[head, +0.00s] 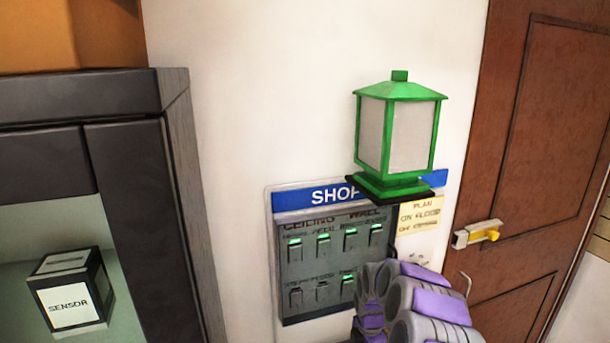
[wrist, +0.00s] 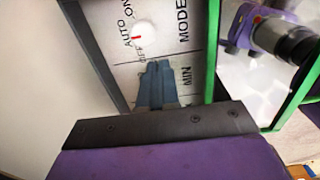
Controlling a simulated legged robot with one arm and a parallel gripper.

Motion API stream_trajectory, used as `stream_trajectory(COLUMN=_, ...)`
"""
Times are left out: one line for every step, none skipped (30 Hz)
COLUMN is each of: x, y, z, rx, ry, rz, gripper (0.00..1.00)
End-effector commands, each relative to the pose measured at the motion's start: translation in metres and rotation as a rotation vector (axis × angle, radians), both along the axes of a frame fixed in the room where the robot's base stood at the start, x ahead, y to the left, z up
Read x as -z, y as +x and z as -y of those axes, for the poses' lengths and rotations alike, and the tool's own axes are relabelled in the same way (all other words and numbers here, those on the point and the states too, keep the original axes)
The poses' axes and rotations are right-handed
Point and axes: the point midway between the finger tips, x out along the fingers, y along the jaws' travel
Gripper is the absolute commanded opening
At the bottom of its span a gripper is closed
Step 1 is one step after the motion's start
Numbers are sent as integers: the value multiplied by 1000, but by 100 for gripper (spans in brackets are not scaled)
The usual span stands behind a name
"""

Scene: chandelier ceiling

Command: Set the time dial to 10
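In the wrist view, a white control panel (wrist: 118,18) carries the printed words AUTO, ON, MODE and MIN. A round white knob with a red mark (wrist: 143,34) sits beside AUTO and ON. My gripper (wrist: 157,66) has its two blue-grey fingers close together over the panel, just below that knob and left of MIN. I see no gap wide enough to call it open. No time dial shows; the fingers cover the panel there, so I cannot tell whether they touch one. In the head view, my gripper is hidden and only my grey and purple arm shows.
A green lantern (head: 397,130) stands before the wall; its green frame (wrist: 213,50) is close right of my gripper. A SHOP switch panel (head: 300,240) is on the wall. A brown door (head: 560,110) is right, a dark cabinet (head: 130,180) with a SENSOR box (head: 70,300) left.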

Motion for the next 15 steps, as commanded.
stream_trajectory(x=0, y=-1, z=-4, rx=-2, ry=4, rz=-4, gripper=0)
stream_trajectory(x=0, y=-1, z=-4, rx=-2, ry=4, rz=-4, gripper=0)
stream_trajectory(x=0, y=-1, z=-5, rx=-2, ry=4, rz=-4, gripper=0)
stream_trajectory(x=0, y=-1, z=-5, rx=-2, ry=4, rz=-4, gripper=0)
stream_trajectory(x=0, y=-1, z=-5, rx=-2, ry=3, rz=-4, gripper=0)
stream_trajectory(x=0, y=-1, z=-6, rx=-2, ry=3, rz=-5, gripper=0)
stream_trajectory(x=0, y=-1, z=-6, rx=-2, ry=3, rz=-5, gripper=0)
stream_trajectory(x=0, y=0, z=-6, rx=-2, ry=3, rz=-5, gripper=0)
stream_trajectory(x=0, y=0, z=-7, rx=-2, ry=3, rz=-5, gripper=0)
stream_trajectory(x=0, y=1, z=-7, rx=-2, ry=3, rz=-5, gripper=0)
stream_trajectory(x=0, y=1, z=-7, rx=-2, ry=3, rz=-5, gripper=0)
stream_trajectory(x=0, y=2, z=-7, rx=-2, ry=2, rz=-4, gripper=0)
stream_trajectory(x=-1, y=3, z=-8, rx=-3, ry=2, rz=-4, gripper=0)
stream_trajectory(x=-1, y=4, z=-8, rx=-3, ry=2, rz=-4, gripper=0)
stream_trajectory(x=-1, y=5, z=-8, rx=-3, ry=1, rz=-3, gripper=0)
